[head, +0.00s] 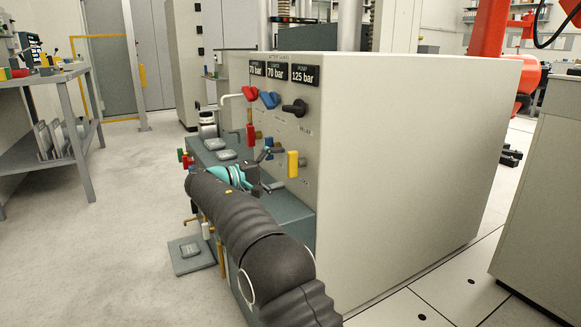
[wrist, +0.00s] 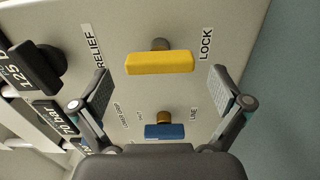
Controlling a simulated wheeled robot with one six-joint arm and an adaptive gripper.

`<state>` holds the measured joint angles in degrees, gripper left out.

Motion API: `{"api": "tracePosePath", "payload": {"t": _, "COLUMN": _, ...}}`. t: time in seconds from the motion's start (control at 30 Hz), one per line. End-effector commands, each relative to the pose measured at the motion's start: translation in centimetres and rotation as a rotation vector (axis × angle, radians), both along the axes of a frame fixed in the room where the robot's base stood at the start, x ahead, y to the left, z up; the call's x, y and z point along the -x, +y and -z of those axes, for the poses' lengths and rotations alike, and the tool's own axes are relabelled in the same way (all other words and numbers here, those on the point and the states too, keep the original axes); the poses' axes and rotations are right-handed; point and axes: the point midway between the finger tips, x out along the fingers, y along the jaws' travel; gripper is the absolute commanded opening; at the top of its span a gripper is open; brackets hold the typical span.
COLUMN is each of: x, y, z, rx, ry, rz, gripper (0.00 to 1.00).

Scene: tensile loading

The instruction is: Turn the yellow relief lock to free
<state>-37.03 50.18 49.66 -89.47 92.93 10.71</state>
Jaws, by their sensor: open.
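The yellow relief lock (head: 293,164) is a block-shaped handle on the front panel of the pale cabinet, its long side upright in the head view. In the wrist view the yellow handle (wrist: 160,63) lies lengthwise between a RELIEF label on the left and a LOCK label on the right. My gripper (head: 266,166) is in front of the panel, just left of the handle in the head view. In the wrist view my gripper (wrist: 160,82) is open, with one finger toward each end of the handle. No finger appears to touch it.
A blue handle (wrist: 164,131) with a LINE label sits beside the yellow one. A black knob (wrist: 38,66) is nearby on the panel. Red and blue handles (head: 260,97) and pressure displays (head: 284,72) are higher up. A grey-green ledge (head: 285,212) juts out below the panel.

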Motion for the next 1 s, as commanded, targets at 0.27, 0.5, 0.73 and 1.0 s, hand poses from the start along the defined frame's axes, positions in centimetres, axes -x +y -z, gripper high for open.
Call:
{"api": "tracePosePath", "payload": {"t": 0.27, "x": 3.0, "y": 4.5, "z": 0.0, "rx": -0.001, "ry": -0.001, "rz": -0.002, "gripper": 1.00}}
{"api": "tracePosePath", "payload": {"t": 0.5, "x": 4.2, "y": 6.3, "z": 0.1, "rx": 0.000, "ry": 0.000, "rz": 0.000, "gripper": 1.00}}
{"api": "tracePosePath", "payload": {"t": 0.73, "x": 4.4, "y": 6.5, "z": 0.0, "rx": 0.000, "ry": 0.000, "rz": 0.001, "gripper": 1.00}}
{"api": "tracePosePath", "payload": {"t": 1.0, "x": 4.3, "y": 5.4, "z": -0.8, "rx": -0.018, "ry": 0.015, "rz": 0.005, "gripper": 1.00}}
